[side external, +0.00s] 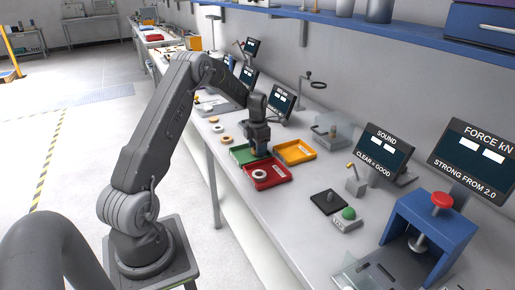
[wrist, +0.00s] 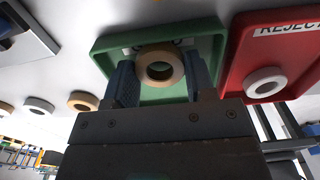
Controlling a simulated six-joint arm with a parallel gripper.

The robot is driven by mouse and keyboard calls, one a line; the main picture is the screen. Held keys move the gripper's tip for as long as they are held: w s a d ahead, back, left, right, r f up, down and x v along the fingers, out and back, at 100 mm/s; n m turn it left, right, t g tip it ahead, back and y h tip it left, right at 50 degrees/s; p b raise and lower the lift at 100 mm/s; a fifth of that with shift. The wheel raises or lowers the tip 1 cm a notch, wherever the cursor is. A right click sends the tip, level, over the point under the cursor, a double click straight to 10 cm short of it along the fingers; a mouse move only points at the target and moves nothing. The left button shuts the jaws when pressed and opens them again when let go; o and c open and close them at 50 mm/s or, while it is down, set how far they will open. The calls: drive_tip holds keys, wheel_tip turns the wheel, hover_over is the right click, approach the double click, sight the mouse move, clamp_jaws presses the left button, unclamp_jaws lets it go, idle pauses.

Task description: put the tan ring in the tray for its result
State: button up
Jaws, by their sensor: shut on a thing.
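My gripper (wrist: 161,80) is shut on a tan ring (wrist: 160,52), held between its two blue fingers. In the wrist view the ring is in front of the green tray (wrist: 218,45). In the side external view my gripper (side external: 259,153) points down over the right part of the green tray (side external: 238,150); I cannot make out the held ring there, nor its exact height. The red tray (side external: 283,176), labelled REJECT in the wrist view (wrist: 238,62), holds a white ring (side external: 260,174). A yellow-orange tray (side external: 295,152) stands to the right and looks empty.
Several loose rings lie on the bench left of the trays, one tan (wrist: 83,101) and one pale (wrist: 38,104). A blue press (side external: 430,225), a SOUND screen (side external: 385,150) and a FORCE screen (side external: 470,155) stand at the right. A black pad (side external: 328,202) lies nearer.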

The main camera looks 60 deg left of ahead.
drive_tip(key=shift+f, duration=0.3)
drive_tip(key=o, duration=1)
drive_tip(key=shift+c, duration=0.2)
wheel_tip(320, 180, up, 11)
drive_tip(key=d+r+m, duration=0.6)
drive_tip(key=d+r, duration=0.2)
drive_tip(key=s+d+r+m+t+y, duration=0.1)
drive_tip(key=s+d+r+m, duration=0.2)
drive_tip(key=d+m, duration=0.3)
drive_tip(key=s+d+r+m+t, duration=0.2)
drive_tip(key=s+d+r+m, duration=0.1)
drive_tip(key=d+m, duration=0.3)
drive_tip(key=s+d+f+m+t+h, duration=0.1)
drive_tip(key=s+d+f+m+t, duration=0.1)
drive_tip(key=s+d+m, duration=1.3)
drive_tip(key=s+m, duration=0.1)
drive_tip(key=m, duration=0.2)
drive_tip(key=shift+s+t, duration=0.3)
